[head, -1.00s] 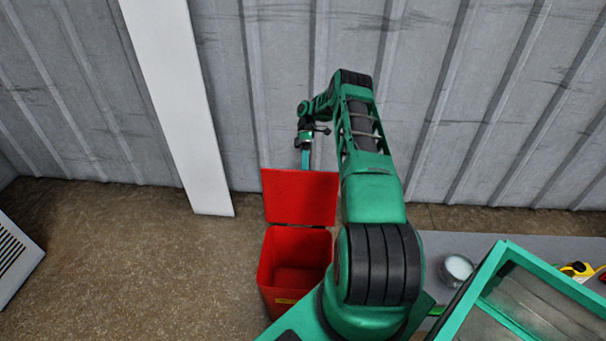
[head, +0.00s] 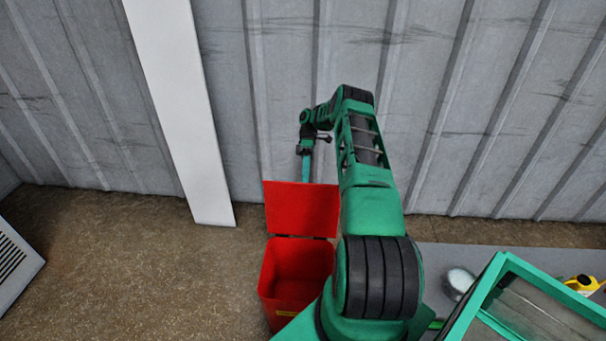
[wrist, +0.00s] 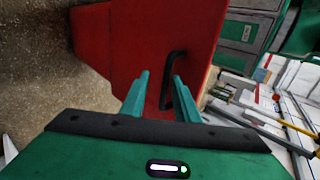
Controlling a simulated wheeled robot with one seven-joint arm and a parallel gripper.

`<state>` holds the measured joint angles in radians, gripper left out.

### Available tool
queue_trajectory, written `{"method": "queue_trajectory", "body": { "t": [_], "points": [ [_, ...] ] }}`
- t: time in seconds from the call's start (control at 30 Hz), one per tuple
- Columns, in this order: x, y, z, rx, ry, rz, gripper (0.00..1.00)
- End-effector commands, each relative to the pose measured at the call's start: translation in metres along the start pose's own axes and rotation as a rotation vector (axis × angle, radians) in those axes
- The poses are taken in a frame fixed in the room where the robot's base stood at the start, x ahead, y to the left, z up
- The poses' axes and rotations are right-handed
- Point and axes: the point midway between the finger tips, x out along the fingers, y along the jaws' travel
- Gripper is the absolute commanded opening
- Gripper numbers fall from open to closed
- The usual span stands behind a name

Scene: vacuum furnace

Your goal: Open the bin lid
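The red bin (head: 300,268) stands on the floor in the head view, with its mouth uncovered. Its red lid (head: 301,209) is raised up at the back edge, close to upright. My gripper is behind the top edge of the lid in the head view; its fingertips are hidden there. In the wrist view my gripper (wrist: 160,75) has its two green fingers apart, in front of the red lid (wrist: 205,30). The black lid handle (wrist: 165,88) shows between the fingers, partly covered by the right one. I cannot tell whether a finger touches it.
A corrugated grey wall with a white post (head: 180,110) stands behind the bin. A grey bench (head: 480,256) at right bears a white round container (head: 460,281), a green-framed box (head: 535,295) and a yellow tool (head: 583,285).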

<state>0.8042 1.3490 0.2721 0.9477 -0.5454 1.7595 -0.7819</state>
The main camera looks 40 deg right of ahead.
Motion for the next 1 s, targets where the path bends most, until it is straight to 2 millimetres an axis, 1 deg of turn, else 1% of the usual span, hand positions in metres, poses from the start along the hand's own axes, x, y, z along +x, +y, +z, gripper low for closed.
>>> {"method": "queue_trajectory", "body": {
  "t": [0.1,0.2,0.4,0.63,1.0],
  "points": [
    [-0.017,0.001,-0.001,-0.002,0.002,0.002,0.28],
    [-0.03,0.002,-0.002,-0.001,0.002,0.002,0.28],
    [-0.05,0.002,-0.002,-0.001,0.0,0.001,0.28],
    [-0.061,0.002,-0.003,-0.003,0.002,0.0,0.28],
    [-0.062,0.001,-0.003,-0.003,0.001,-0.001,0.28]
  ]
}}
